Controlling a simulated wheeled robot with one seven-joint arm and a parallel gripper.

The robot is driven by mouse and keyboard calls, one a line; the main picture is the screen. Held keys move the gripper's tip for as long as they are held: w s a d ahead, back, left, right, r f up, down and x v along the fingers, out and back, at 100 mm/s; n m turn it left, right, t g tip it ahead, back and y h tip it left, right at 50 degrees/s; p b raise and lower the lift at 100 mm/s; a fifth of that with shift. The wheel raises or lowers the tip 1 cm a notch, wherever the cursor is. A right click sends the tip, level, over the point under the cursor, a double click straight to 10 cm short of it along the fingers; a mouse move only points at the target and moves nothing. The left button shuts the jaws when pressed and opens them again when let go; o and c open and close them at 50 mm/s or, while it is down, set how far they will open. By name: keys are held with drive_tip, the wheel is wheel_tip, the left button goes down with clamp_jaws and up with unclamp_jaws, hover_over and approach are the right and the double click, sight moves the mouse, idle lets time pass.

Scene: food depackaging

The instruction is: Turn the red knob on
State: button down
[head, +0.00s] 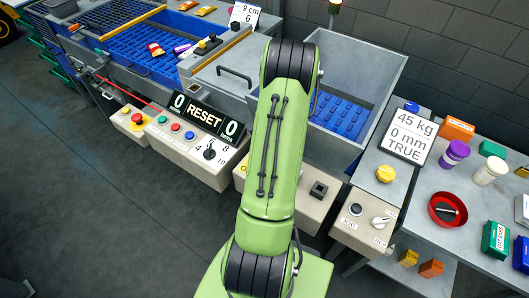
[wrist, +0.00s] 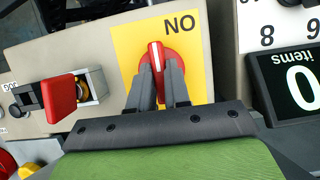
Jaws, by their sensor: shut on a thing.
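The red knob (wrist: 151,52) sits on a yellow plate (wrist: 199,72) in the wrist view. Its white mark points up in the picture, just left of the upside-down label "ON" (wrist: 180,24). My gripper (wrist: 157,75) is shut on the knob, one dark finger on each side. The fingers hide the lower part of the knob. In the head view my green arm hides the knob and gripper; only a sliver of the yellow plate (head: 243,168) shows left of the arm.
A red flap-like part (wrist: 60,98) stands out beside an open housing, left of the knob. A panel with black displays (head: 205,117) and buttons is left of my arm. Another control box (head: 366,220) and a cluttered table (head: 417,190) are to the right. Open floor lies at lower left.

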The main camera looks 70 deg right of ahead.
drive_tip(key=c, duration=1.1)
unclamp_jaws()
drive_tip(key=p+v, duration=0.3)
drive_tip(key=v, duration=1.3)
drive_tip(key=shift+a, duration=0.1)
